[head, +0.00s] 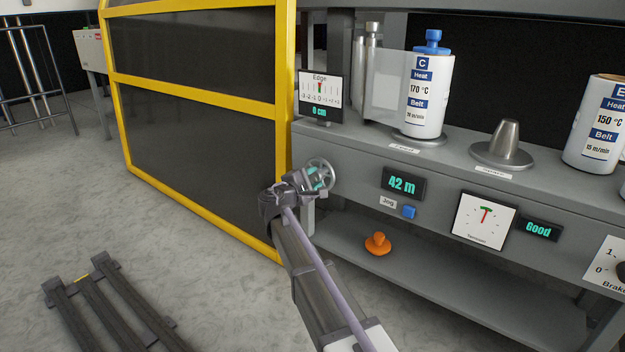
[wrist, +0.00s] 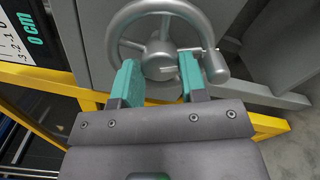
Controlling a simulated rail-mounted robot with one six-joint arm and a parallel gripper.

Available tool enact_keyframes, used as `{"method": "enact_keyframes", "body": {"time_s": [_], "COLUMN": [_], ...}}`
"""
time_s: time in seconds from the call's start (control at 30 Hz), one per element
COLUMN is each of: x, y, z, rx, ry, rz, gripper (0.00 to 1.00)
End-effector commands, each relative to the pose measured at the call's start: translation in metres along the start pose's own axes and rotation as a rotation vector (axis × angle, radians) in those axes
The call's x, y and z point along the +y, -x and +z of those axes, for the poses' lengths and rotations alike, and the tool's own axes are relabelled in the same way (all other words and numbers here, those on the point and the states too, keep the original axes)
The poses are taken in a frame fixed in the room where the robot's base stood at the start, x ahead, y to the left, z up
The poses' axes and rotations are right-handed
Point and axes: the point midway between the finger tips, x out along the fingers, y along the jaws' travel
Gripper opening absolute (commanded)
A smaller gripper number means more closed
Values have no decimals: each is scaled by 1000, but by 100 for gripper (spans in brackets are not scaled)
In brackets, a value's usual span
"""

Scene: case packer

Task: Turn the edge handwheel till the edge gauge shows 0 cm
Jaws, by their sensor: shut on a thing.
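The edge handwheel (head: 320,174) is a grey spoked wheel with a side knob on the front of the grey machine. It also shows in the wrist view (wrist: 124,28), with its hub between my fingers and its knob at right. My gripper (head: 312,180) is shut on the handwheel, its teal fingers (wrist: 158,82) on either side of the hub. The edge gauge (head: 320,88) stands on the machine top above the wheel. Its red-green pointer is at about the 0 mark and its display (head: 320,112) reads 0 cm. My fingers hide part of the lower rim.
A yellow-framed dark guard (head: 283,120) stands just left of the wheel. To the right are a 42 m display (head: 404,184), a blue Jog button (head: 409,212) and a tension dial (head: 484,220). An orange knob-shaped piece (head: 378,244) sits on the lower shelf.

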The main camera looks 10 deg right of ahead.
Motion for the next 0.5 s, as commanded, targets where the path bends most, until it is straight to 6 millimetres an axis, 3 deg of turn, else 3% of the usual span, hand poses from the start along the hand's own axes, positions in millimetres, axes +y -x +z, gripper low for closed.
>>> {"method": "enact_keyframes", "body": {"time_s": [0.5], "x": [0], "y": [1], "z": [0], "rx": [1], "ry": [41], "rz": [-1], "gripper": [16]}}
